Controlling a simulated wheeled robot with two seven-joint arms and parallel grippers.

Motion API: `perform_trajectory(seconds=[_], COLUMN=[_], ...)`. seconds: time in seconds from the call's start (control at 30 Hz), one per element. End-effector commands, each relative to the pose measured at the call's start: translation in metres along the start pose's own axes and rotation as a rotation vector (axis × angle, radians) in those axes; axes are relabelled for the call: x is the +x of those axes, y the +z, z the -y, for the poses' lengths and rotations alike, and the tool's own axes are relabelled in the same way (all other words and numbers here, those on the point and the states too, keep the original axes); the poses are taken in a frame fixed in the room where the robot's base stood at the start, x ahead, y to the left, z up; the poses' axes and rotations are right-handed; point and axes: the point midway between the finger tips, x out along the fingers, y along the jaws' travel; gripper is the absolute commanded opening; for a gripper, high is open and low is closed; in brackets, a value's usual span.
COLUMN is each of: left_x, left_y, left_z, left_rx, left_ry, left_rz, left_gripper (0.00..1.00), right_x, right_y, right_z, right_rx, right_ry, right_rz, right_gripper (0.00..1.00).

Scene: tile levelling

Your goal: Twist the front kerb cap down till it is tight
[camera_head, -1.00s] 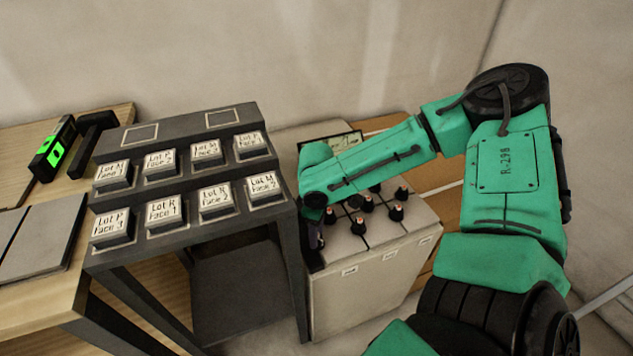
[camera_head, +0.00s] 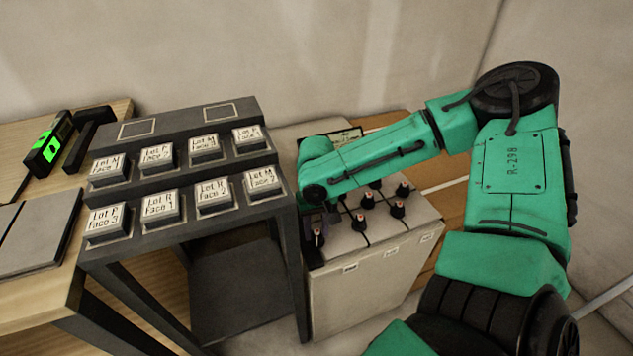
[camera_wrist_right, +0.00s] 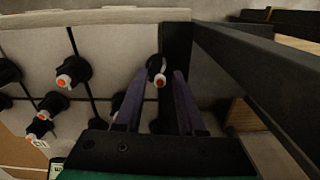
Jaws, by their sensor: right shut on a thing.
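The front kerb cap (camera_head: 318,239) is black with an orange tip. It stands at the near left corner of the tiled box (camera_head: 360,292), beside the dark kerb edge. In the right wrist view the cap (camera_wrist_right: 156,67) sits between the purple fingertips of my right gripper (camera_wrist_right: 162,74), which is shut on it. The fingers hide its sides. In the head view my right gripper (camera_head: 328,217) is mostly under the green wrist. Whether the cap touches the tile below is too small to tell. My left gripper is not in view.
Several other black caps with orange tips, such as one by the front edge (camera_head: 359,222), stand close by on the tile joints. A dark rack (camera_head: 240,234) with labelled blocks stands just left of the box. A wooden table (camera_head: 60,302) holds grey tiles and a green-lit device (camera_head: 48,147).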

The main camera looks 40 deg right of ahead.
Motion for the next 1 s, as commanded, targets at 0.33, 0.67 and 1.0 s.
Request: perform_trajectory(seconds=[0.33, 0.67, 1.0], left_x=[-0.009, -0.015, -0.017], left_y=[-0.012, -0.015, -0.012], left_z=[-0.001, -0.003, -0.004], left_rx=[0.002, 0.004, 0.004], left_ry=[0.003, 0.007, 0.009], left_rz=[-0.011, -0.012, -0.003], left_gripper=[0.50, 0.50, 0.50], right_x=[0.000, 0.000, -0.001], right_y=[-0.001, -0.001, -0.001], right_z=[0.000, 0.000, 0.000], right_rx=[0.316, 0.530, 0.610], right_ry=[-0.001, -0.001, -0.001], right_rz=[-0.002, -0.002, -0.002], right_gripper=[0.00, 0.00, 0.00])
